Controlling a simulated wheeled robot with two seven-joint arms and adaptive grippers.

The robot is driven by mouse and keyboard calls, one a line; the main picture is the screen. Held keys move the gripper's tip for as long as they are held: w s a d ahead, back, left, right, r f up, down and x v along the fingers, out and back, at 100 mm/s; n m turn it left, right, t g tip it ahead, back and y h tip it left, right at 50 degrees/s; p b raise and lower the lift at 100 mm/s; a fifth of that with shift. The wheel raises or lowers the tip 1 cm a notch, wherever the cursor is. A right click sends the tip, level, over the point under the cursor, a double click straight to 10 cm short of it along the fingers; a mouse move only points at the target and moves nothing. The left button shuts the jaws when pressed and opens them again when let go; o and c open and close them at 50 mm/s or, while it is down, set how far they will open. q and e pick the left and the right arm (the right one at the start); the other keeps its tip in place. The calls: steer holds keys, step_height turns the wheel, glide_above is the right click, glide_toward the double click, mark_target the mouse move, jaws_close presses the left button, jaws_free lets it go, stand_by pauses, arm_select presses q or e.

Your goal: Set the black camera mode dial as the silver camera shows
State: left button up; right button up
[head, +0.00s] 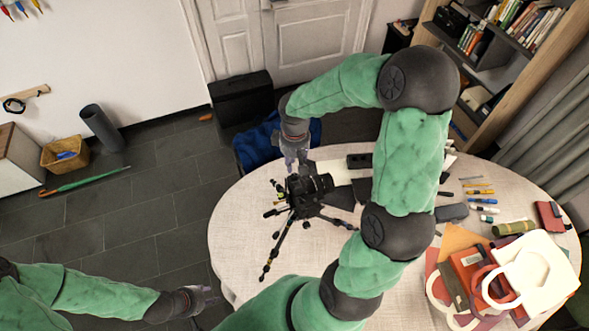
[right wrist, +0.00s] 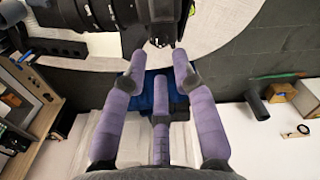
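The black camera (head: 312,184) stands on a small black tripod (head: 290,225) on the table. It also shows at the top of the right wrist view (right wrist: 105,14). I cannot make out its mode dial. My right gripper (head: 295,160) is at the camera's back left side in the head view. In the right wrist view its purple fingers (right wrist: 160,62) are spread, with nothing between them, just short of the camera's dark edge. I cannot tell whether they touch it. My left gripper (head: 204,297) is off the table at the lower left. I cannot identify the silver camera; my right arm covers part of the table.
The round table (head: 235,235) has bare cloth at its left and front. A black box-shaped item (head: 358,161) lies behind the camera. Pens, a grey case (head: 452,212) and tote bags (head: 530,265) are on the right. A blue-covered chair (head: 258,143) stands behind the table.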

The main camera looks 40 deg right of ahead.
mark_target(294, 175)
steer(key=shift+w+f, duration=0.1)
steer(key=shift+f, duration=2.65)
steer(key=shift+c, duration=0.3)
jaws_close()
